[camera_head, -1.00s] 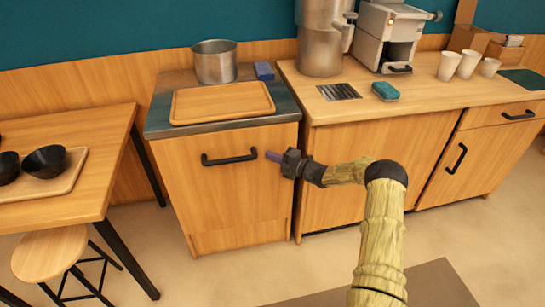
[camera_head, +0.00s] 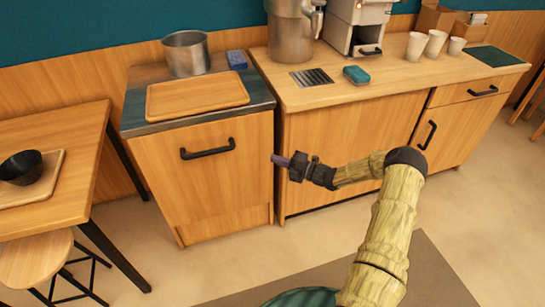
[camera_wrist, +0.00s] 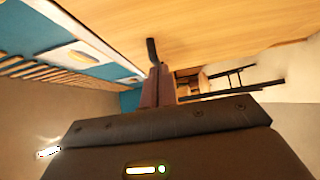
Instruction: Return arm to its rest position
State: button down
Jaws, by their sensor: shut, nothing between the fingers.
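My gripper (camera_head: 281,160) is at the end of my arm in the head view, in front of the wooden cabinets and just right of the drawer front. Its fingers point left and are shut with nothing held. In the wrist view my gripper's fingers (camera_wrist: 158,84) are together. The black drawer handle (camera_head: 208,149) is to the left of the fingertips, apart from them in the picture. A dark handle (camera_wrist: 152,51) also shows beyond the fingers in the wrist view.
The left counter holds a wooden tray (camera_head: 197,97) and a steel pot (camera_head: 186,53). The right counter holds a sponge (camera_head: 356,75) and paper cups (camera_head: 436,43). A table (camera_head: 83,200) with a black bowl (camera_head: 20,168) and a stool (camera_head: 34,257) stand left. Floor in front is open.

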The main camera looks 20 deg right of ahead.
jog(key=s+a+r+n+g+h, duration=0.25)
jog(key=s+a+n+g, duration=0.75)
jog(key=n, duration=0.5)
jog(key=s+r+n+g+h, duration=0.1)
jog(key=s+r+n+h, duration=0.2)
jog(key=s+n, duration=0.4)
jog(key=s+r+n+g+h, duration=0.1)
jog(key=s+r+n+h, duration=0.1)
jog(key=s+n+h, duration=0.35)
jog(key=s+d+r+n+t+h, duration=0.3)
jog(key=s+r+n, duration=0.65)
jog(key=n, duration=0.75)
notch_tip(320, 180, up, 20)
jog(key=p, duration=2)
jog(key=shift+s+d+f+p, duration=0.2)
jog(key=shift+p, duration=0.2)
